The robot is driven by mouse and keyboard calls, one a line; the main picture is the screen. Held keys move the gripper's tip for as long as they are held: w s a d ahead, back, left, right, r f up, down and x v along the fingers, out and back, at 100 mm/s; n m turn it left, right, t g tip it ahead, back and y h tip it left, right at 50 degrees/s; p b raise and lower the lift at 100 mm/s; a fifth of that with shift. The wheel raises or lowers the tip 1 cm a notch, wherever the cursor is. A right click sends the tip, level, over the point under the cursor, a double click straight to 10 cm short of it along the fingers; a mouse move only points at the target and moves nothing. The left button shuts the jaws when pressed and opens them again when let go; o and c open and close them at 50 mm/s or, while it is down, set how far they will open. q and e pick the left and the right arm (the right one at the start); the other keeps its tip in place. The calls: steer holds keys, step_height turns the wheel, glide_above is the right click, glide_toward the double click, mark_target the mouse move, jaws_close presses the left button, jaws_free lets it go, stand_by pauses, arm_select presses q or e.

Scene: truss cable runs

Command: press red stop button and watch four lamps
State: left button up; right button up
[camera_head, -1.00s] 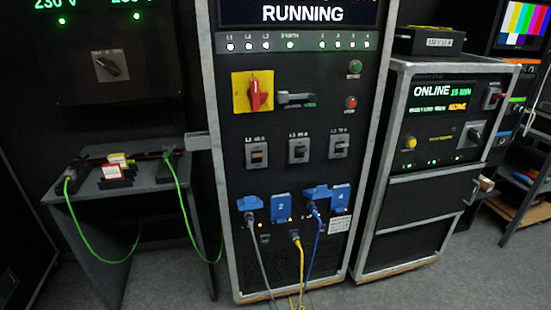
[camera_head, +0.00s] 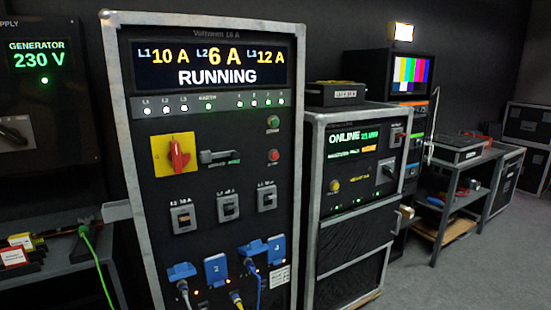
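The red stop button (camera_head: 274,156) sits on the right side of the black power rack's front, below a green button (camera_head: 272,122). It is uncovered and nothing touches it. The four small numbered lamps (camera_head: 261,103) are in a row at the right end of the grey strip under the display, and all look lit. The display (camera_head: 205,64) reads RUNNING, with L1 10 A, L2 6 A and L3 12 A. Neither of my grippers is in view.
A yellow plate with a red rotary switch (camera_head: 174,154) and a grey lever (camera_head: 218,156) are left of the button. Blue socket covers (camera_head: 216,270) and cables are below. A second rack (camera_head: 360,160) stands right. Open floor lies at far right.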

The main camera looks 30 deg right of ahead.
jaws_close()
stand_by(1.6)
